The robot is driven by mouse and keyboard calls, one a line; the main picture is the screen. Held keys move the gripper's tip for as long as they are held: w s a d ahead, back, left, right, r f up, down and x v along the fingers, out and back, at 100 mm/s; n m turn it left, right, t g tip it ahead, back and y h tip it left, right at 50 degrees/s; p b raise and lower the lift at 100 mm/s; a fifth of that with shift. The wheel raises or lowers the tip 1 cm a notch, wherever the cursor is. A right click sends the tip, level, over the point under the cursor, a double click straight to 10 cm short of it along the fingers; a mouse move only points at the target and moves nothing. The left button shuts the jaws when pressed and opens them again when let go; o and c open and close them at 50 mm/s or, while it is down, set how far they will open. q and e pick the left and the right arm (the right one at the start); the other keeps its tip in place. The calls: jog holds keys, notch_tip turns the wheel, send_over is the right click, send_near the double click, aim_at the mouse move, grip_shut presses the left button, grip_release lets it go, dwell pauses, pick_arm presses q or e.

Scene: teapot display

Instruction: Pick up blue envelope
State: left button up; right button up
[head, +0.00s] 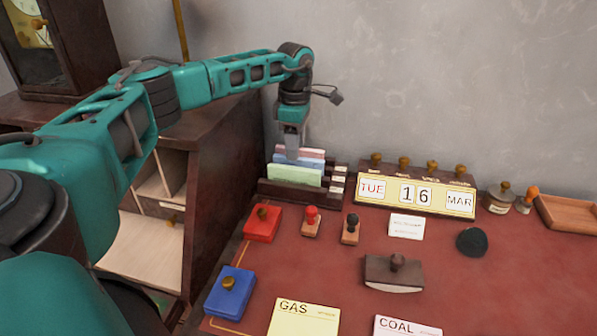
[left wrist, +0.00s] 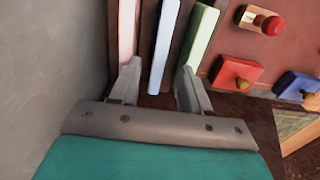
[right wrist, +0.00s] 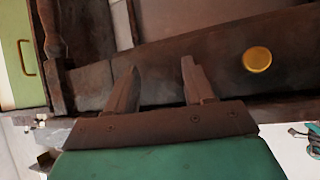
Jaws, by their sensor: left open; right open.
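The blue envelope (head: 284,159) stands on edge in a dark wooden rack (head: 290,192), between a green envelope (head: 294,175) in front and a pink envelope (head: 313,153) behind. My left gripper (head: 292,150) points down at the rack from above. In the left wrist view the blue envelope (left wrist: 165,45) lies between the two open fingers of my left gripper (left wrist: 158,76), with gaps on both sides. The pink envelope is near the left finger and the green one near the right finger. My right gripper (right wrist: 160,68) is open and empty in the right wrist view.
A calendar (head: 416,195) stands right of the rack. A red box (head: 262,223), stamps (head: 350,230) and a blue box (head: 230,292) sit on the red desk top in front. A grey wall is close behind the rack. Dark wood with a brass knob (right wrist: 257,59) faces my right gripper.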

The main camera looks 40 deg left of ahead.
pick_arm(q)
notch_tip(320, 180, down, 4)
jog(key=shift+w+r, duration=0.1)
jog(key=shift+d, duration=0.1)
grip_shut()
dwell(0.4)
